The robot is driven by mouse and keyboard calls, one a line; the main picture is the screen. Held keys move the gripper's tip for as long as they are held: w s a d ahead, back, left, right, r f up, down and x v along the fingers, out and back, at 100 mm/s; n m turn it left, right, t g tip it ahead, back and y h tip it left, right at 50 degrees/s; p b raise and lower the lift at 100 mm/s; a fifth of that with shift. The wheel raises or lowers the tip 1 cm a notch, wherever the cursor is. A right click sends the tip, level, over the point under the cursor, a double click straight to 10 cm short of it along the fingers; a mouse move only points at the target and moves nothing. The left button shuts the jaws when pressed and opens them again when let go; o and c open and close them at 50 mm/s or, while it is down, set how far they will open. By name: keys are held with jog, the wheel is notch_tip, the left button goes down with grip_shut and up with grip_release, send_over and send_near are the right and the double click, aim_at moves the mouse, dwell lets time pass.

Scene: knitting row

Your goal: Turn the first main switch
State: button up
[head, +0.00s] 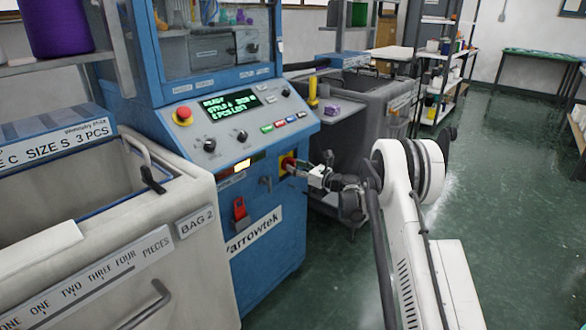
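The blue knitting machine (185,138) stands at the centre left, with "Warrowtek"-like lettering partly cut off on its front. On its lower front, a red rotary main switch on a yellow plate (286,162) shows at the right side. My gripper (298,170) reaches it from the right, with the fingertips at or very close to the switch. The fingers cover part of the switch, so its angle and any contact are unclear. The fingers are too small to tell whether they are open or shut.
The sloped panel holds a lit green display (229,104), an emergency stop (183,115), black knobs and coloured buttons. A red lock-like tag (240,208) hangs below. A pale bin labelled BAG 2 (200,270) stands at left, a grey bin (370,105) behind. Green floor is clear at right.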

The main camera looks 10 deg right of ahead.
jog(key=shift+x, duration=0.8)
jog(key=shift+c, duration=0.3)
grip_shut()
